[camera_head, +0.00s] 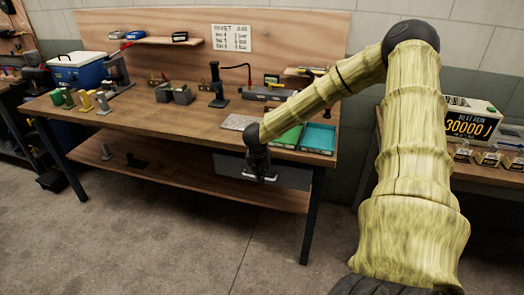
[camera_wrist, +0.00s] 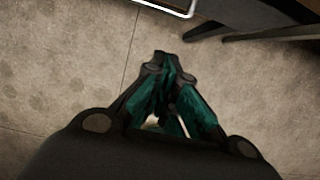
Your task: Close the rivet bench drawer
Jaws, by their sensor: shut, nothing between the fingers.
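The rivet bench (camera_head: 190,124) has a wooden top and dark legs. Its grey drawer (camera_head: 295,177) hangs under the right part of the top, with a light bar, likely its handle, low on the front. From this angle I cannot tell how far out the drawer stands. My gripper (camera_head: 261,173) points down in front of the drawer and hides part of it; contact cannot be told. The wrist view shows my gripper (camera_wrist: 167,62) shut and empty over the floor. A bright-rimmed grey edge (camera_wrist: 172,6), perhaps the drawer's, shows at the top, apart from the fingertips.
A teal tray (camera_head: 318,138) and a green one sit on the bench's right front. Black bins (camera_head: 180,95), a blue cooler (camera_head: 78,70) and tools stand farther left. A lower shelf (camera_head: 180,178) runs beneath. A second bench stands right. The concrete floor (camera_head: 150,245) in front is clear.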

